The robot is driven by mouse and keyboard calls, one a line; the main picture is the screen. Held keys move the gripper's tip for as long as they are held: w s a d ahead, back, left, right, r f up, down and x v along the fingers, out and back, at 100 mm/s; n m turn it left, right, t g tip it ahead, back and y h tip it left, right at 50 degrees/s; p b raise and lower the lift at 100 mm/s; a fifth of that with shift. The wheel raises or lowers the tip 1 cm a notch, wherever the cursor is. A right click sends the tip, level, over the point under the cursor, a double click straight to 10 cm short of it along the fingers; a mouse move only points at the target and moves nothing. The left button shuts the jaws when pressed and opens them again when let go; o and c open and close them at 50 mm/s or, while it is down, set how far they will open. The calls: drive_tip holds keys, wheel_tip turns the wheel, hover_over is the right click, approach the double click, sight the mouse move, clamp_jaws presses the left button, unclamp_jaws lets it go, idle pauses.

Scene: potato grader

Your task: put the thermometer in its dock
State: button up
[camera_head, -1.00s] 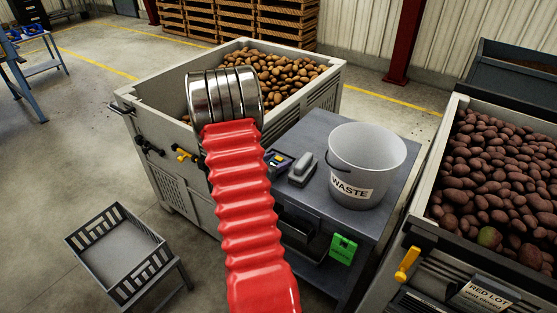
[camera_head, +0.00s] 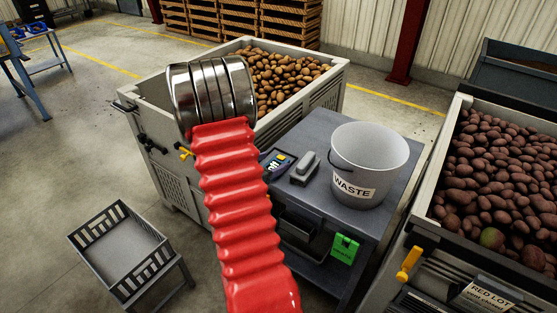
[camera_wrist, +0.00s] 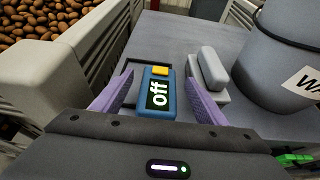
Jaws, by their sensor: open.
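A blue handheld device with a yellow button and a display reading "off", which looks like the thermometer (camera_wrist: 158,92), lies on the grey bench top. It also shows in the head view (camera_head: 279,160), partly covered by my red arm. A dark outline shows around it; I cannot tell whether this is the dock. My gripper (camera_wrist: 160,77) has its two purple fingers apart, one on each side of the device. I cannot tell whether they touch it. The head view does not show the fingers.
A grey block with a rounded top (camera_head: 304,167) lies just right of the device. A white WASTE bucket (camera_head: 368,150) stands farther right on the bench (camera_head: 311,135). A crate of potatoes (camera_head: 335,88) is behind to the left. A red-potato bin (camera_head: 440,190) stands right.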

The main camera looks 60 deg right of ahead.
drive_tip(key=s+v, duration=0.1)
drive_tip(key=v, duration=0.5)
drive_tip(key=shift+w+a, duration=0.2)
drive_tip(key=shift+w, duration=0.35)
drive_tip(key=a+r+m+t+y, duration=0.2)
drive_tip(key=a+r+m+y, duration=0.2)
drive_tip(key=a, duration=1.1)
drive_tip(key=s+a+r+m+t+y, duration=0.1)
drive_tip(key=a+r+m+t+y, duration=0.2)
drive_tip(key=a, duration=1.3)
drive_tip(key=a+r+m+t+y, duration=0.2)
drive_tip(key=a+r+m+y, duration=0.4)
drive_tip(key=a, duration=1)
wheel_tip(320, 180, up, 5)
drive_tip(key=m, duration=0.3)
drive_tip(key=shift+s+a+t, duration=0.2)
drive_tip(key=shift+s+t, duration=0.1)
drive_tip(key=shift+s, duration=0.1)
drive_tip(key=shift+o, duration=0.2)
drive_tip(key=shift+f, duration=0.1)
